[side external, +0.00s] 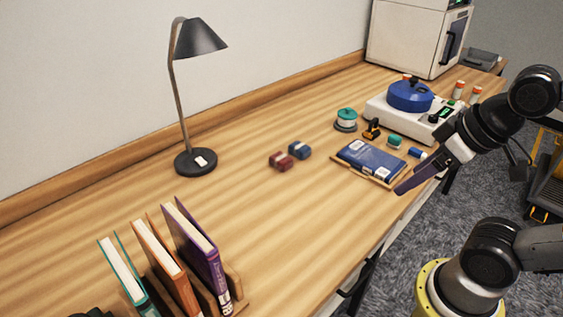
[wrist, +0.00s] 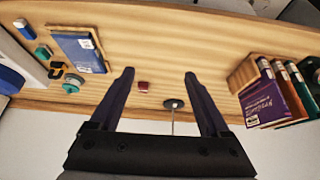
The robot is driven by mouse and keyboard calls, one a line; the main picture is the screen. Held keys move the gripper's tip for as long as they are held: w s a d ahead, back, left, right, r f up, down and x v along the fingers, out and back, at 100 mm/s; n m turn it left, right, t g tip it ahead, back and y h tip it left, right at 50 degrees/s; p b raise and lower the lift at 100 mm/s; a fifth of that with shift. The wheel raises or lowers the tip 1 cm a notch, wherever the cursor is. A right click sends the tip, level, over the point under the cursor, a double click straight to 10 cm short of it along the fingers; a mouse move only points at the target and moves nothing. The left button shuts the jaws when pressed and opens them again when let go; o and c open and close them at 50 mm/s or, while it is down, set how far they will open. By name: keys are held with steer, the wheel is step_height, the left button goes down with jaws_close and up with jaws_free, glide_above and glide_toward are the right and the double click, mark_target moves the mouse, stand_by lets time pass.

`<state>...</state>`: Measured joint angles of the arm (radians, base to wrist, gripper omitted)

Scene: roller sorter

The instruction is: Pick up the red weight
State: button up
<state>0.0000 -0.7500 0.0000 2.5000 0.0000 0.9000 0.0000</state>
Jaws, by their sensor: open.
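The red weight (side external: 280,161) is a small dark red block with a pale part, lying on the wooden table near its middle. In the wrist view the red weight (wrist: 143,86) shows small between the two open fingers (wrist: 159,73), nearer the left one. The blue block cannot be made out there and may be behind the left finger.
A blue package (side external: 372,158) on a board lies near my gripper. A blue pot (side external: 410,95) stands on a white appliance (side external: 385,117) behind it. A black lamp (side external: 196,161) stands left of the blocks. Books (side external: 200,250) stand front left. The table around the blocks is mostly clear.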

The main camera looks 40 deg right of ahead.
steer(key=shift+o, duration=1.1)
